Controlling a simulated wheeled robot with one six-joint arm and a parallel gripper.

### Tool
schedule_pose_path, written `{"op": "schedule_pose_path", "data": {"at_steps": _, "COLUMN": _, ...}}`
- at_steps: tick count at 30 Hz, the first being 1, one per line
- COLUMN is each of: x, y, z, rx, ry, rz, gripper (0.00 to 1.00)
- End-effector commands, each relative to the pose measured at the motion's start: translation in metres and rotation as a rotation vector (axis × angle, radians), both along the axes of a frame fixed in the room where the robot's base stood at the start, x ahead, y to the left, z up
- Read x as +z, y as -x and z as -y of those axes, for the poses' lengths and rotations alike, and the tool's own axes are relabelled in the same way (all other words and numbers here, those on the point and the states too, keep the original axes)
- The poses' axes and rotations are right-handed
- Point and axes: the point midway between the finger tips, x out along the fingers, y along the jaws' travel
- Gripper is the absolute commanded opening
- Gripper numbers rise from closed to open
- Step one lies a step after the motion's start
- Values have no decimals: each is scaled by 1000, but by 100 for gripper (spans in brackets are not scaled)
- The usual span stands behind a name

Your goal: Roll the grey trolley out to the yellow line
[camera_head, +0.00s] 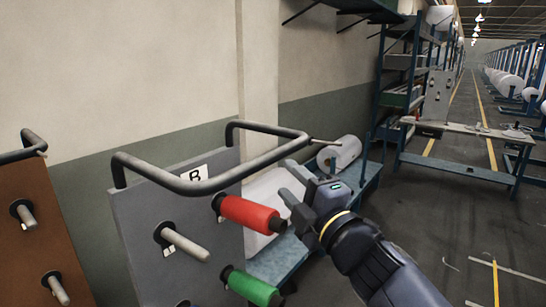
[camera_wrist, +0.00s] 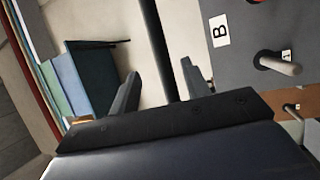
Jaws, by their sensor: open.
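The grey trolley (camera_head: 140,230) shows as an upright grey panel marked B, with pegs, a red spool (camera_head: 250,214) and a green spool (camera_head: 252,287). A dark bent handle (camera_head: 200,186) juts from its top. My gripper (camera_head: 288,182) is open beside the handle's right side, pointing at it. In the wrist view the handle (camera_wrist: 157,35) runs between the spread fingers of my gripper (camera_wrist: 160,68), with gaps on both sides. A yellow line (camera_head: 495,285) lies on the floor at lower right; more yellow lines run down the aisle. The trolley's base is out of view.
A brown panel trolley (camera_head: 45,225) stands at the left. A blue bench with white rolls (camera_head: 340,153) is behind my gripper along the wall. A blue-framed table (camera_head: 460,165) and shelving (camera_head: 405,75) stand further back. The floor (camera_head: 420,235) at right is mostly clear.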

Motion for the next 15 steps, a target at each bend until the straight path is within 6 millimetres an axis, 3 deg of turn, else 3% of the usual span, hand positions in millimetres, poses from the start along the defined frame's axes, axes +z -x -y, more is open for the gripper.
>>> {"op": "schedule_pose_path", "data": {"at_steps": 15, "x": 14, "y": -70, "z": -39, "rx": -1, "ry": 1, "rz": -3, "gripper": 45}}
